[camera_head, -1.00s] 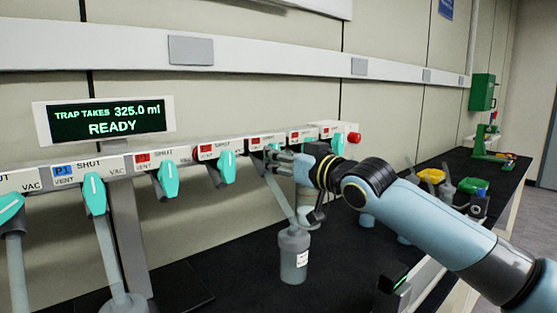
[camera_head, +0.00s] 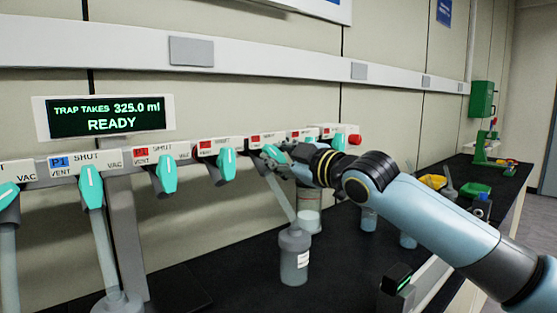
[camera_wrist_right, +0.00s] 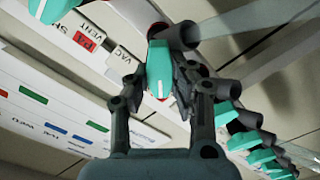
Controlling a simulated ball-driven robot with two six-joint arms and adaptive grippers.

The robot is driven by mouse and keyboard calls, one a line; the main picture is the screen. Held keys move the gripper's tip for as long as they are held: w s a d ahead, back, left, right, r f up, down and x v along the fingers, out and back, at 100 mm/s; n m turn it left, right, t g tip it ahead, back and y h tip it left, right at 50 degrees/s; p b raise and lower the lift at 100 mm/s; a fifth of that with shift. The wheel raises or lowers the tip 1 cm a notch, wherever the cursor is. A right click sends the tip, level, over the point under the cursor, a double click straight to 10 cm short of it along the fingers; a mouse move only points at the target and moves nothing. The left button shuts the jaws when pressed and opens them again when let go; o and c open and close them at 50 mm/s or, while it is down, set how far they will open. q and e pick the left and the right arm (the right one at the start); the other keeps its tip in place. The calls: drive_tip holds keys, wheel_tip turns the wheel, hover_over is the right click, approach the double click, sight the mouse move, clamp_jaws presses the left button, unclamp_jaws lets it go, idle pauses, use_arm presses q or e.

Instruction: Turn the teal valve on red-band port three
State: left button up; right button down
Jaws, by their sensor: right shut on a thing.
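A row of teal valve levers hangs from a white manifold (camera_head: 185,150) on the left and middle of the head view. My right gripper (camera_head: 283,156) is at the third red-labelled port from the left, at a teal valve (camera_head: 272,152) that shows at a slant. In the right wrist view this teal valve (camera_wrist_right: 158,70) sits between the two fingers of my right gripper (camera_wrist_right: 157,92), shut on it. A red label with VENT and VAC shows beside it. My left gripper is not in view.
A display (camera_head: 108,117) reads READY and 325.0 ml. A capped bottle (camera_head: 294,256) stands below my right gripper, with more vessels behind.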

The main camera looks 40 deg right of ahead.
drive_tip(key=shift+n, duration=0.6)
drive_tip(key=c, duration=1.2)
unclamp_jaws()
drive_tip(key=shift+s, duration=0.1)
drive_tip(key=s, duration=0.7)
drive_tip(key=shift+s+d, duration=0.2)
drive_tip(key=shift+d, duration=0.05)
drive_tip(key=shift+f, duration=0.15)
